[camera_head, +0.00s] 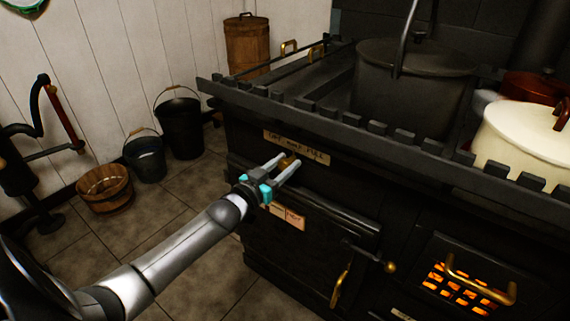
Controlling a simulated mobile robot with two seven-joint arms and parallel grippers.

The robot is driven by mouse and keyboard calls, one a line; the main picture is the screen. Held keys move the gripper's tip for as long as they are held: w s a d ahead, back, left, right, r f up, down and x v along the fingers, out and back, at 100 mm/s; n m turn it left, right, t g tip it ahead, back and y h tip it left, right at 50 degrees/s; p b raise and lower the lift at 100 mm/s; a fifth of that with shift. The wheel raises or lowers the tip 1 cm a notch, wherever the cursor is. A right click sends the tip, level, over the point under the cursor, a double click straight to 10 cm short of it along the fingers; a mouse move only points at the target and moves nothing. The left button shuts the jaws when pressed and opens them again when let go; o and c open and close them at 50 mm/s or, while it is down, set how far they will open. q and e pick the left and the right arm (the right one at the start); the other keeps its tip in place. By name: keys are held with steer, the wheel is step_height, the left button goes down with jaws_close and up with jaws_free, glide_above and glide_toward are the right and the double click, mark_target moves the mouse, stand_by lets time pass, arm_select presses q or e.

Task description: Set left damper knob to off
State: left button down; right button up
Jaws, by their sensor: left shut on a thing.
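The left damper knob (287,163) is a small brass knob on the upper front of the black stove, just below a lettered label plate (297,147). My left gripper (285,165) reaches in from the left and is shut on the knob, with its fingers on both sides of it. The fingers hide much of the knob, so I cannot tell its setting. My right gripper is not in the view.
The stove's railed top (330,110) holds a large black pot (412,85) and a cream pot (530,135). A brass-handled door (340,290) and a glowing grate (463,290) are lower right. Buckets (180,127) and a wooden tub (105,190) stand on the floor at left.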

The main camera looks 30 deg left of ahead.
mark_target(274, 147)
arm_select(q)
steer(key=shift+a, duration=0.5)
steer(key=a, duration=0.5)
steer(key=shift+w+f+b, duration=0.1)
steer(key=shift+w+b, duration=0.1)
steer(key=shift+b, duration=0.1)
steer(key=shift+a, duration=0.25)
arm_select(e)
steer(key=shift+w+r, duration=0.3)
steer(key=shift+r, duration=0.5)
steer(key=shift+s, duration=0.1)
arm_select(q)
steer(key=shift+c, duration=2.2)
jaws_free()
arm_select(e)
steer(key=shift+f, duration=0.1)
